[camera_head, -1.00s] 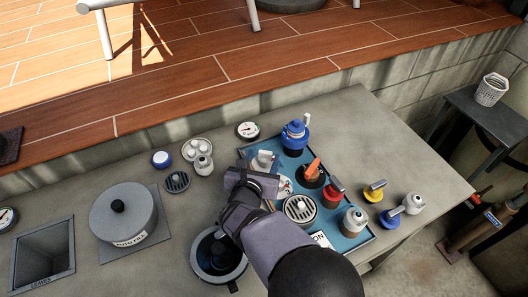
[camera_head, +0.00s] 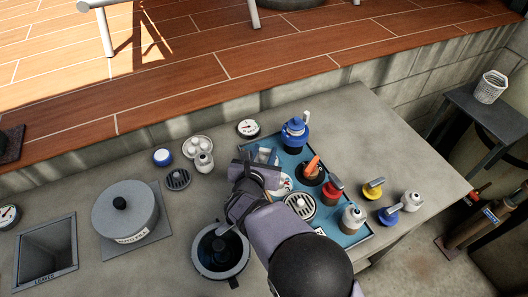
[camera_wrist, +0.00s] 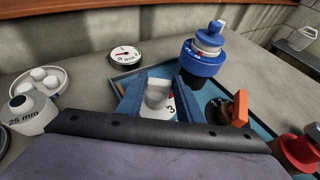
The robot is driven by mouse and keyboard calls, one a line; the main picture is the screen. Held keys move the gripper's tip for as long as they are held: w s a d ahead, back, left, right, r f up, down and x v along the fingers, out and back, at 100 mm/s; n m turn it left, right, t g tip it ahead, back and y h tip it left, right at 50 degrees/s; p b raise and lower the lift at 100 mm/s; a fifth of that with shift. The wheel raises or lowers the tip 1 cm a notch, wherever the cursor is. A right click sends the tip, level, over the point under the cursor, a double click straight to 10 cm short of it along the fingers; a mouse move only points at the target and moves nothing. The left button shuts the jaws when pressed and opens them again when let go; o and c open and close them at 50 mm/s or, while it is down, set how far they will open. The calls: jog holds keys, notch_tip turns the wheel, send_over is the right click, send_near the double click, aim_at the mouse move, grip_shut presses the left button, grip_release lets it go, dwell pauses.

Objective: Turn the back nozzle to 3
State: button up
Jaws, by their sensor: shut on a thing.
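My gripper (camera_wrist: 160,88) is shut on a pale grey nozzle (camera_wrist: 157,96), its blue fingers on either side of it. A white dial face with a "3" (camera_wrist: 170,109) shows at the nozzle's lower right in the wrist view. The rest of the dial and any pointer are hidden by the fingers and wrist. In the head view my gripper (camera_head: 262,163) is at the back left of the blue tray (camera_head: 348,236), and the nozzle is mostly covered. I cannot tell the nozzle's exact setting.
A blue-and-white fitting (camera_head: 295,134) stands close at the right of the gripper. An orange-handled valve (camera_head: 312,169), a red-handled one (camera_head: 331,190) and a grey strainer (camera_head: 300,205) are nearby. A gauge (camera_head: 248,128) lies behind. Bare counter (camera_head: 345,112) is free at the back right.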

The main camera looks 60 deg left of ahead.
jog(key=shift+a, duration=0.1)
jog(key=shift+s+a+r+m+t+h, duration=0.1)
jog(key=shift+s+m+t+h, duration=0.05)
jog(key=shift+m+t+h, duration=0.5)
jog(key=shift+a+m+t+h+b, duration=0.1)
jog(key=shift+m+t+h+b, duration=1)
jog(key=shift+m+h, duration=0.35)
jog(key=shift+s, duration=0.1)
jog(key=o, duration=1.1)
